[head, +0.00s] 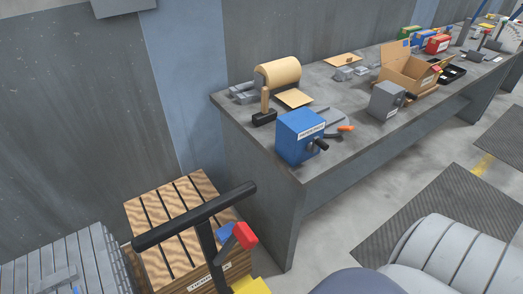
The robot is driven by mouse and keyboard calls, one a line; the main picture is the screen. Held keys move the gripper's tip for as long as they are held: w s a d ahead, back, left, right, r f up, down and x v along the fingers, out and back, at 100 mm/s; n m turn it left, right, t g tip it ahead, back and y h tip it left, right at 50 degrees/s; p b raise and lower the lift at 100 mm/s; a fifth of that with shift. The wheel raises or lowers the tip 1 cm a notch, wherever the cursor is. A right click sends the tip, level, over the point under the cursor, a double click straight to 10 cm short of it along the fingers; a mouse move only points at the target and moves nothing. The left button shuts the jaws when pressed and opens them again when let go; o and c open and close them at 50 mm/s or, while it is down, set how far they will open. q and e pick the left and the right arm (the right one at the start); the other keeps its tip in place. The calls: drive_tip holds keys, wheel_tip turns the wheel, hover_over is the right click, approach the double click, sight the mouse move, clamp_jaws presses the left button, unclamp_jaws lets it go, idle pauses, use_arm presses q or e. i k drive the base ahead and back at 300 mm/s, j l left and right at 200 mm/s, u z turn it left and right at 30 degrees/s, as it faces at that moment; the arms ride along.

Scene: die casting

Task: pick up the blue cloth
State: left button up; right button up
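A small blue patch (226,234) shows on the right part of the slatted wooden crate (160,222), partly behind a black handle and its red grip. It may be the blue cloth, but it is too small and too covered to be sure. No other cloth is plain to see. Neither of my grippers is in view.
A black T-shaped handle (190,218) with a red grip (245,236) stands in front of the crate. Dark mats lie on the floor at right.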

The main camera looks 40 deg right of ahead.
sight(223, 233)
drive_tip(key=z, duration=0.8)
drive_tip(key=u, duration=1.1)
drive_tip(key=z, duration=1.1)
